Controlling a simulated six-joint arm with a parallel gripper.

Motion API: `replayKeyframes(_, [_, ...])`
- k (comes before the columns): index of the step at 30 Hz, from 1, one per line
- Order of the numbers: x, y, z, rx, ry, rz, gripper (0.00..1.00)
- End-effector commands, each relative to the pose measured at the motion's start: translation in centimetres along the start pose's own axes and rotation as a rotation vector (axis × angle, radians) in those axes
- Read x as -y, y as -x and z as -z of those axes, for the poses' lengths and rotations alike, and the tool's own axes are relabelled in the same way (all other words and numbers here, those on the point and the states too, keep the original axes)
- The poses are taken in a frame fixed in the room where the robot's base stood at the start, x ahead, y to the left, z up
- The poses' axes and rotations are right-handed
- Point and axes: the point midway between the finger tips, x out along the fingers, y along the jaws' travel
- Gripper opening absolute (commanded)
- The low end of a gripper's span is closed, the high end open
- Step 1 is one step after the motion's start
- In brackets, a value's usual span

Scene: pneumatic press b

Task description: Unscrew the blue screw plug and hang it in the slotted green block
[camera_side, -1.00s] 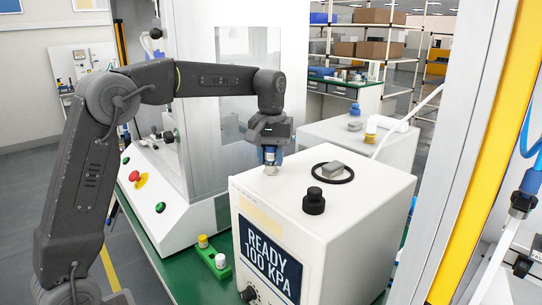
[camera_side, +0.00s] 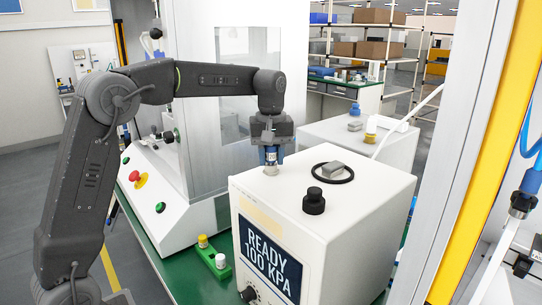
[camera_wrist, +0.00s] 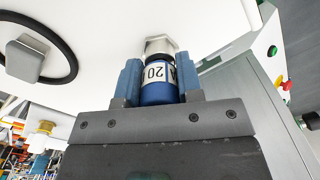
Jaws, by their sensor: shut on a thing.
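The blue screw plug (camera_wrist: 158,92) has a white label reading 20 and sits on a silver metal fitting (camera_wrist: 160,45) on top of the white press box (camera_side: 330,215). My gripper (camera_side: 270,155) points down over it and is shut on the plug, with a blue finger on each side in the wrist view (camera_wrist: 158,82). The plug is upright and in line with the fitting; I cannot tell how far it is threaded. The green block (camera_side: 214,260) lies on the green table left of the box, with a yellow-topped piece and a white-topped piece on it. Its slots are hard to make out.
A black knob (camera_side: 314,201) and a grey block inside a black ring (camera_side: 333,172) stand on the box top. The box display (camera_side: 268,256) reads READY 100 KPA. A white machine with buttons (camera_side: 150,190) stands behind on the left.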

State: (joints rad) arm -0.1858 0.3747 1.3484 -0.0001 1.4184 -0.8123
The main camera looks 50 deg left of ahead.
Motion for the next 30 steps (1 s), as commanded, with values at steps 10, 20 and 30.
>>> replayKeyframes(10, [0.0, 0.6, 0.0, -0.001, 0.051, -0.001, 0.17])
replayKeyframes(20, [0.0, 1.9, 0.0, -0.001, 0.051, -0.002, 0.17])
replayKeyframes(30, [0.0, 3.2, 0.0, -0.001, 0.051, -0.001, 0.17])
